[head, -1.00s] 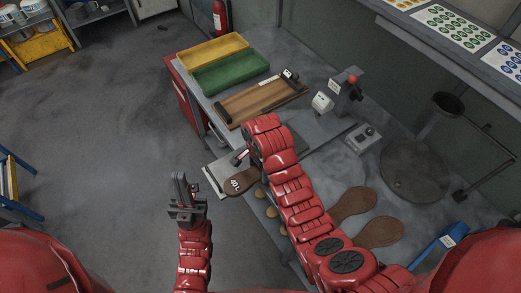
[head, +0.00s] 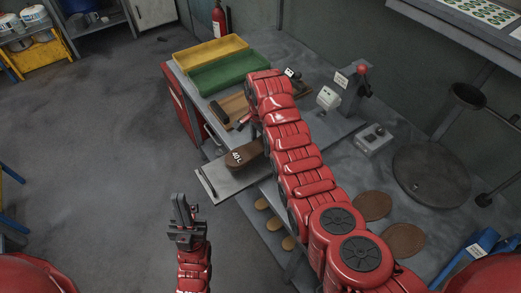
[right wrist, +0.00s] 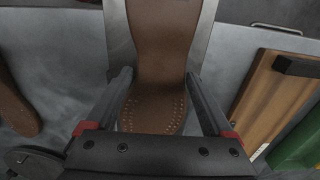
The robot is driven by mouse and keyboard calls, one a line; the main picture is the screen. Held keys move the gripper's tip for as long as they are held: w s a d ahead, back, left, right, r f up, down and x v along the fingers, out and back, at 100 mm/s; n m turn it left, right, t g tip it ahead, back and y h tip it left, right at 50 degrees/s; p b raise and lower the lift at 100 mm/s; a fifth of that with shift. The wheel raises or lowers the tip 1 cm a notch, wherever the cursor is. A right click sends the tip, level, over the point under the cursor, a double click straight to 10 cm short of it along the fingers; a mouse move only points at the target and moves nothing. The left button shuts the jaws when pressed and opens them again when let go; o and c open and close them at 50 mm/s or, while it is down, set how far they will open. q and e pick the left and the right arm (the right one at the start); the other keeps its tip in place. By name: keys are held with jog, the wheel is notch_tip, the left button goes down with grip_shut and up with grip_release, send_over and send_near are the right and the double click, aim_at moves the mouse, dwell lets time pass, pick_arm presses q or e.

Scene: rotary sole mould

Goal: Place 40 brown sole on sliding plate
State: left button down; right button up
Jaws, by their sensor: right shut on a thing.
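The brown sole (head: 240,159), marked 40 L, lies over the pale sliding plate (head: 216,181) in the head view. Part of the sole is hidden behind my right arm. In the right wrist view the sole (right wrist: 165,40) is between the fingers of my right gripper (right wrist: 158,76), shut on it, and plate edges show on both sides. I cannot tell whether the sole touches the plate. My right gripper is mostly hidden in the head view. My left gripper (head: 183,212) is raised over the floor, apart from the table, with nothing seen in it; its finger gap is unclear.
A yellow tray (head: 210,54), a green tray (head: 230,73) and a wooden tray (head: 231,104) stand at the back of the table. Two brown soles (head: 404,240) lie at the right, near a round plate (head: 432,175). A lever device (head: 352,88) stands behind.

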aim_at(261, 145)
notch_tip(261, 145, down, 3)
jog(key=shift+r+p, duration=0.15)
jog(key=shift+p, duration=0.6)
jog(key=shift+f, duration=0.25)
jog(key=shift+f, duration=0.1)
